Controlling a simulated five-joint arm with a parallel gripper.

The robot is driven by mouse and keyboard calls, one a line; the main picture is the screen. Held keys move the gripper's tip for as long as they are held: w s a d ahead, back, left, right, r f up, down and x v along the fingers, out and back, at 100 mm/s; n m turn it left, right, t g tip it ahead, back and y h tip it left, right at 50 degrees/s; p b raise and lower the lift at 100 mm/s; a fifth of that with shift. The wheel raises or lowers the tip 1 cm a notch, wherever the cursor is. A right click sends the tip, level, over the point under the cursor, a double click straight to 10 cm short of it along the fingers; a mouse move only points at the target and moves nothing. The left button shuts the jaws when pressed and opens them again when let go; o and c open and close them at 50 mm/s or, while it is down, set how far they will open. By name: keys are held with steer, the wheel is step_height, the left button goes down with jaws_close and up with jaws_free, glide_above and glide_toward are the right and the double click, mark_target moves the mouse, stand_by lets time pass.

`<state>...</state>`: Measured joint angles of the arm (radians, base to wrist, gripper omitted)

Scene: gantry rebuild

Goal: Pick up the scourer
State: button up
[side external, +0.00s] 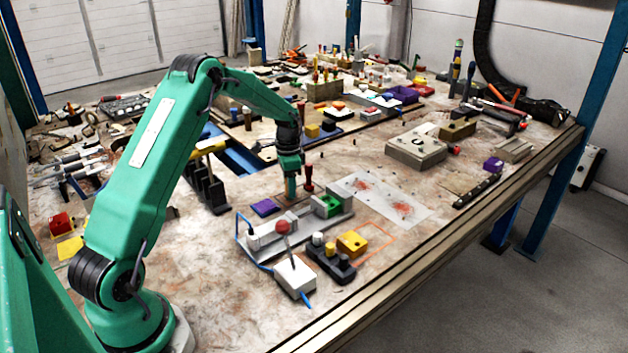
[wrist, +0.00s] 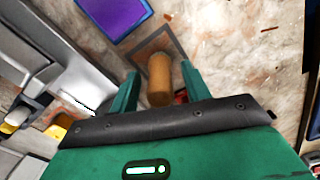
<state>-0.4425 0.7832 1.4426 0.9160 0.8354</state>
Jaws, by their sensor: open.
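No thing in view is plainly a scourer. A flat purple pad (side external: 265,207), which may be it, lies on the table just left of and nearer than my gripper (side external: 291,190) in the side view. It also shows at the top left of the wrist view (wrist: 113,14), outside the fingers. In the wrist view my gripper (wrist: 160,72) is open, pointing down. A tan-brown cylinder (wrist: 160,78) is between its fingers, with a narrow gap on each side. The cylinder's lower end is partly hidden by the gripper body.
A red-topped peg (side external: 308,177) stands close right of my gripper. Black holders (side external: 207,190) stand to the left.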

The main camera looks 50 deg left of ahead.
stand_by(0.3)
jaws_close()
steer(key=shift+r, duration=0.1)
steer(key=shift+r, duration=0.75)
steer(key=r, duration=0.1)
steer(key=d+r, duration=0.1)
steer(key=r, duration=0.1)
steer(key=shift+r, duration=0.1)
steer(key=s+d+r, duration=0.1)
steer(key=d+r, duration=0.5)
steer(key=d, duration=0.4)
steer(key=shift+d, duration=0.35)
steer(key=shift+r, duration=0.1)
